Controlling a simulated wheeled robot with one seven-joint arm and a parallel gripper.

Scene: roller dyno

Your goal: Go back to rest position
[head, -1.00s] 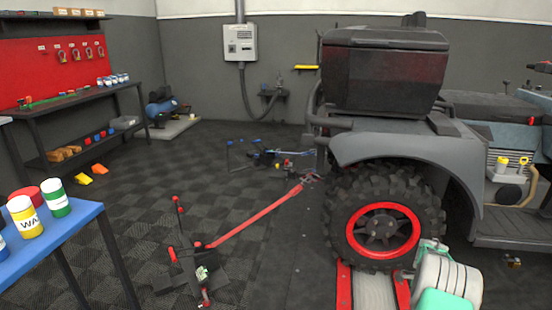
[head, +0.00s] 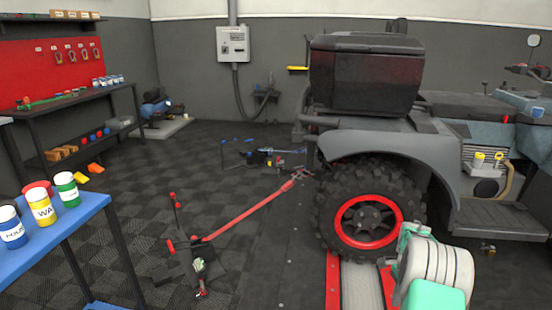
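Part of my own arm (head: 438,272), white with teal pieces, shows at the lower right, in front of the vehicle's wheel. My gripper's fingers cannot be made out, so whether it is open or shut does not show. I see nothing held. The vehicle (head: 400,150) stands on the right with a large black box (head: 365,75) on its rear. Its red-rimmed wheel (head: 368,222) is at the red-edged roller dyno (head: 333,280).
A blue-topped table (head: 62,232) with paint cans (head: 40,205) stands close at the left. A red strap (head: 250,212) runs from a dark floor stand (head: 188,262) towards the vehicle. A dark workbench (head: 75,105) lines the left wall. Checkered floor (head: 130,205) between is open.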

